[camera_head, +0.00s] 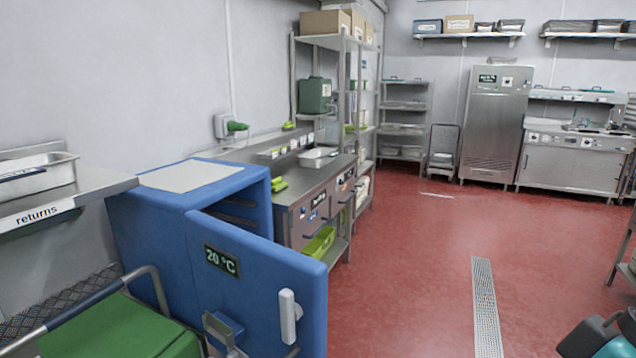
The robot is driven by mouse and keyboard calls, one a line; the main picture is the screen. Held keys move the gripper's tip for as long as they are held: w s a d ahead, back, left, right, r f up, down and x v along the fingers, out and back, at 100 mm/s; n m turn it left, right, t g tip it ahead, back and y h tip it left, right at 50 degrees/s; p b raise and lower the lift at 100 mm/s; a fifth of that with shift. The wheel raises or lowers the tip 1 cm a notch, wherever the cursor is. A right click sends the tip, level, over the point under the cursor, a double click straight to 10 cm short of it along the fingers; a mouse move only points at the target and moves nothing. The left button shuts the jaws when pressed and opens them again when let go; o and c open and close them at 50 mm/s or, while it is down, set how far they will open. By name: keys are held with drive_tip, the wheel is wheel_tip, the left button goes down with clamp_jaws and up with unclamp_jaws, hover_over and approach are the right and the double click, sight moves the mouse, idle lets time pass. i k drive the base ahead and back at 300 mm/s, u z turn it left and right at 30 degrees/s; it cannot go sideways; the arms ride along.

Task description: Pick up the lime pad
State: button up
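A small lime-green item (278,184), which looks like a pad or a pair of pads, lies on the left end of the steel counter (305,185), just behind the blue cabinet. A lime-green tray (320,243) sits low under the counter. My gripper is not in view.
The blue cabinet (150,215) stands with its door (255,285) open, marked 20 °C, between the near floor and the counter. A returns shelf (75,200) is at left. A teal and dark object (600,338) is at bottom right.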

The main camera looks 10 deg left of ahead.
sight(277, 184)
drive_tip(key=z, duration=0.3)
drive_tip(key=i, duration=0.65)
drive_tip(key=u, duration=0.5)
drive_tip(key=i, duration=0.7)
drive_tip(key=u, duration=0.85)
